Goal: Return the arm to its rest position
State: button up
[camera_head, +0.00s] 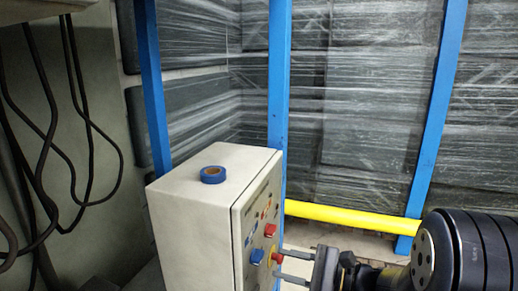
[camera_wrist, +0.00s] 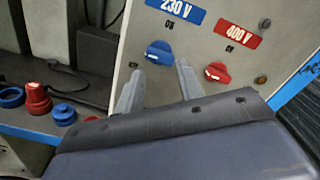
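My arm (camera_head: 440,255) reaches in from the lower right in the head view. My gripper (camera_head: 279,263) is beside the control panel of a pale box, fingers pointing at it. In the wrist view my gripper (camera_wrist: 160,67) has its two fingers spread apart with nothing held between them. A blue knob (camera_wrist: 159,53) under a "230 V" label appears just beyond the fingertips. A red knob (camera_wrist: 217,72) under a "400 V" label is right of them. Whether a fingertip touches the panel, I cannot tell.
The pale box (camera_head: 190,190) carries a blue ring (camera_head: 213,174) on top. Blue posts (camera_head: 279,80) and a yellow bar (camera_head: 350,218) stand behind, before wrapped stacks (camera_head: 370,110). Black cables (camera_head: 80,130) hang at left. Loose red (camera_wrist: 37,98) and blue (camera_wrist: 63,114) parts lie on a blue ledge.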

jog(key=shift+v, duration=2.8)
